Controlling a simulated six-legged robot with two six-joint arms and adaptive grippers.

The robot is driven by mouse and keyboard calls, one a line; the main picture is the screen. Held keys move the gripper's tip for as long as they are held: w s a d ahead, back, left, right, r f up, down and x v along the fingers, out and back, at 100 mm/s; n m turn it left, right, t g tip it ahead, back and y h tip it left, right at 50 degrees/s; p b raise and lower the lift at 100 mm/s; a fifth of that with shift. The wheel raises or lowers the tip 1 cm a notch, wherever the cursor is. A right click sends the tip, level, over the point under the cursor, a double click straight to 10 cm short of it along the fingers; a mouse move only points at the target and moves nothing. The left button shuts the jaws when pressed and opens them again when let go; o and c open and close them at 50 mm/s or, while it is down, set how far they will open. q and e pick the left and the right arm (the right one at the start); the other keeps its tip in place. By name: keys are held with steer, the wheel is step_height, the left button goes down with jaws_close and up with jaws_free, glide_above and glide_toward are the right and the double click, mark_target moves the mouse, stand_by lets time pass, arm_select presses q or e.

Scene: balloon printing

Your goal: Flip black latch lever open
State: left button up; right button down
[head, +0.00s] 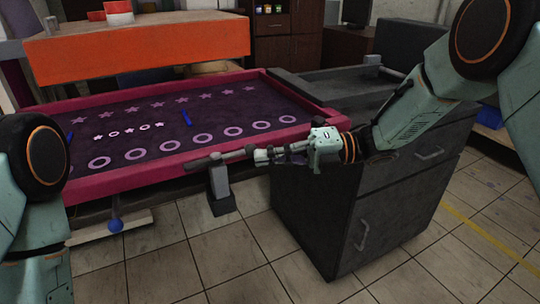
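The black latch lever (204,162) is a dark bar at the front edge of the pink-red printing frame (130,184). It lies roughly level, above a grey upright block (220,180). My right gripper (256,155) reaches in from the right, with its fingertips at the lever's right end. The fingers overlap the lever's end, and I cannot tell whether they are closed on it. My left arm shows at the left edge, but its gripper is out of view.
A dark drawer cabinet (385,215) stands under my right arm. An orange block (140,50) hangs over the frame's back. The dark screen (215,115) carries pink rings and stars. Tiled floor (230,265) is clear in front.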

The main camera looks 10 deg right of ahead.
steer(key=shift+w+d+r+t, duration=0.1)
steer(key=shift+w+r+t, duration=0.2)
steer(key=shift+w, duration=0.1)
steer(key=s+d, duration=0.1)
steer(key=d, duration=1)
steer(key=shift+s+d+r, duration=0.15)
steer(key=shift+s+d, duration=0.05)
steer(key=shift+d, duration=0.2)
steer(key=shift+w, duration=0.1)
